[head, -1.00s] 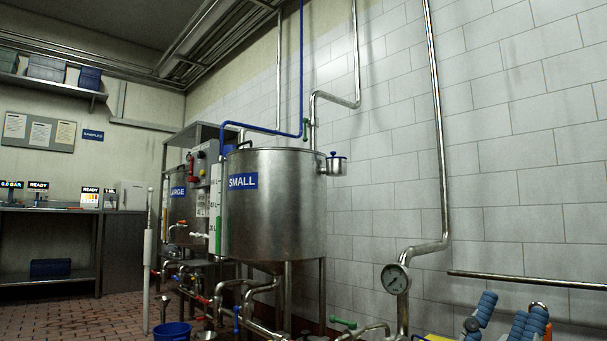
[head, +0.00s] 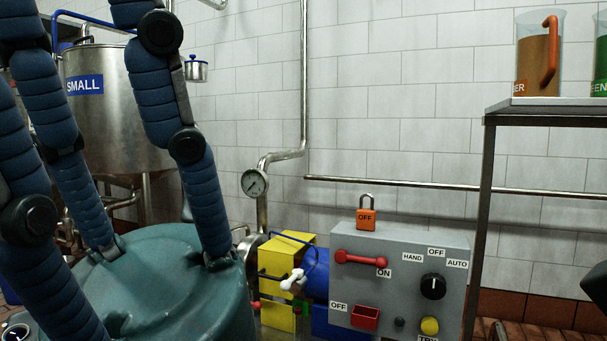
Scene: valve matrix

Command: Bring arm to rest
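Blue padded arm links with black joints cross the left part of the head view; I take them for mine. No gripper fingers can be made out on them, so I cannot see whether either gripper is open or shut. A dark shape cut off at the right edge is too little shown to name. The steel tank marked SMALL (head: 112,130) stands behind the links, partly hidden. A grey control box (head: 405,262) stands at the lower middle right, clear of the visible links.
An orange padlock (head: 366,215) stands on the control box. A yellow unit (head: 282,262) and a blue motor (head: 318,272) sit left of it. A pressure gauge (head: 254,183) is on the wall pipe. A shelf (head: 560,104) at upper right holds a brown-filled jug (head: 538,55).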

